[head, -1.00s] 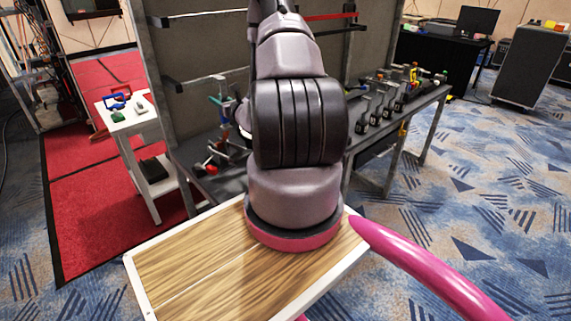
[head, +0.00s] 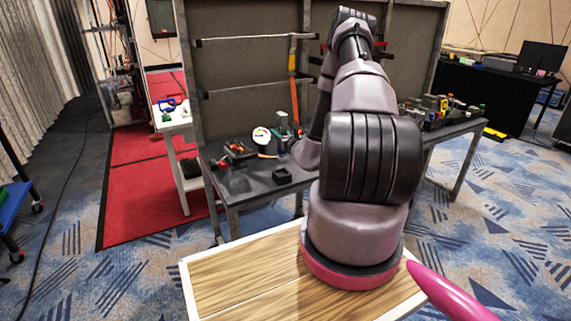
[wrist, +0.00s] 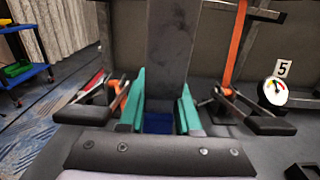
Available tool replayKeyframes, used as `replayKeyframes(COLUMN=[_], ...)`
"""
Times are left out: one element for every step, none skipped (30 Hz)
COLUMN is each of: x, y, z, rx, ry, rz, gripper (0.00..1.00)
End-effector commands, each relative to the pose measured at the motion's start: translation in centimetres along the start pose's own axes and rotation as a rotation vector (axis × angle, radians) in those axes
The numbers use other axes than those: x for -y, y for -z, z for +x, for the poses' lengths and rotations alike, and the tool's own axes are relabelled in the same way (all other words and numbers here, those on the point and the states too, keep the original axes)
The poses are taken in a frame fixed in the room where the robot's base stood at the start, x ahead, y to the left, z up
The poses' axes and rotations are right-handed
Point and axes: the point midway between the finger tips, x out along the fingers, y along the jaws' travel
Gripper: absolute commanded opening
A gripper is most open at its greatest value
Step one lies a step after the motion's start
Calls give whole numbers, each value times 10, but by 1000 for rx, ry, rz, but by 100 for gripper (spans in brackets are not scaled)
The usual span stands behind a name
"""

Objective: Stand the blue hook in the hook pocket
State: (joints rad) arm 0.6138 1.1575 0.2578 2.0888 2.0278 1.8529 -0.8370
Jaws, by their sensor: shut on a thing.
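In the wrist view my gripper (wrist: 161,95) has two teal finger pads, closed on a blue piece (wrist: 158,123), which looks like the blue hook. Only a small blue patch shows low between the pads; the hook's shape and tilt are hidden. A dark grey upright bar (wrist: 173,40) stands in line with the fingers; I cannot tell whether they touch. A small black open box (head: 281,175) lies on the bench, also at the wrist view's lower right (wrist: 302,171). It may be the hook pocket, but I cannot confirm this. In the head view my arm hides most of the gripper.
A round gauge (head: 261,136) and an orange strap (head: 293,85) are by the panel. The dark bench (head: 240,185) holds several tools at left and right. A white cart (head: 172,123) with a blue-and-white item stands left. Carpet is open in front.

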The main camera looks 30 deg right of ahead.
Motion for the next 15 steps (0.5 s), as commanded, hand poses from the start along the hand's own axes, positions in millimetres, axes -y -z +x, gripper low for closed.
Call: replayKeyframes(x=[0, 0, 0, 0, 0, 0, 0, 0, 0, 0, 0, 0, 0, 0, 1], y=[11, 16, 21, 24, 27, 30, 32, 34, 37, 41, 45, 51, 56, 61, 66], z=[0, 0, 0, 0, 0, 0, 0, 0, 0, 0, 0, 0, 0, 0, 0], rx=[-1, 0, 0, 1, 1, 1, 1, 1, 1, 0, 0, 1, 0, 0, 1], ry=[1, 1, 1, 1, 1, 1, 1, 1, 1, 1, 1, 1, 1, 1, 2], rz=[3, 3, 2, 1, 1, 1, 1, 1, 1, 2, 2, 1, 2, 2, 1], gripper=[0, 0, 0, 0, 0, 0, 0, 0, 0, 0, 0, 0, 0, 0, 0])
